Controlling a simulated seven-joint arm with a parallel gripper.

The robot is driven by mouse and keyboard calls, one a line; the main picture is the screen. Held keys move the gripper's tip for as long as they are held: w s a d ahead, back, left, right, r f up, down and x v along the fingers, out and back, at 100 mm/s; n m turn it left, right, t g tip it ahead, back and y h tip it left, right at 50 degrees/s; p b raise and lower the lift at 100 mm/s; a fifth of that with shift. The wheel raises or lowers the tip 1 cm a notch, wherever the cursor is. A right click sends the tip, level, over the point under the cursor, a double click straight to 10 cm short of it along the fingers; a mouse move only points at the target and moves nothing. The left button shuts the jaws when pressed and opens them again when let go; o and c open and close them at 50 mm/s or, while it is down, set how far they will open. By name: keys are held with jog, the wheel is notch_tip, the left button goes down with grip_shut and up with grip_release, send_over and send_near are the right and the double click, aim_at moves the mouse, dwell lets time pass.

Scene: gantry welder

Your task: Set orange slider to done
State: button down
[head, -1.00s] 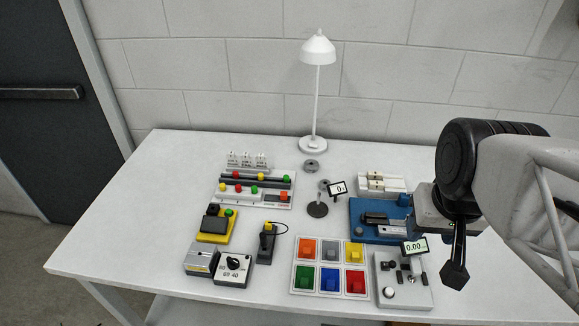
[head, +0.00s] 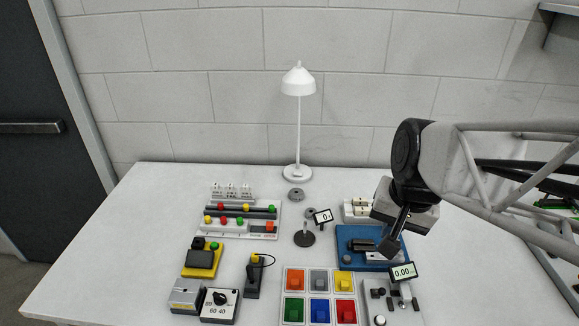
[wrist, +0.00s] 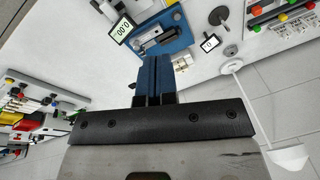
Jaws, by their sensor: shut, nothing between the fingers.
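The slider board (head: 205,227) lies at the back left of the table in the head view. It has dark rails with red, yellow and green knobs, and a blocky orange slider (head: 270,226) at the right end of its front row. Small print by the front edge is too small to read. The board partly shows at the upper right of the wrist view (wrist: 268,22). My gripper (head: 390,249) is shut and empty, above the blue device at the right, well to the right of the orange slider. Its closed fingers (wrist: 154,72) show in the wrist view.
A white lamp (head: 297,173) stands behind the board. A colored button panel (head: 305,268) is in front.

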aim_at(270, 226)
jog(key=w+a+f+m+y, duration=0.1)
jog(key=w+a+f+m, duration=0.3)
jog(key=w, duration=0.4)
jog(key=w+a+f+m+g+y, duration=0.1)
jog(key=w+a+f+m, duration=0.4)
jog(key=w, duration=0.3)
jog(key=w+a+f+m+g+y, duration=0.1)
jog(key=w+a+f+m, duration=0.4)
jog(key=w, duration=0.3)
jog(key=shift+w+f, duration=0.2)
jog(key=shift+w, duration=0.15)
jog(key=shift+a, duration=0.1)
jog(key=shift+f, duration=0.1)
jog(key=x, duration=0.9)
jog(key=shift+s+a+f, duration=0.15)
jog(key=shift+a+f, duration=0.05)
jog(key=shift+a, duration=0.05)
jog(key=shift+a+f, duration=0.1)
jog(key=shift+a, duration=1.95)
jog(key=shift+a, duration=0.15)
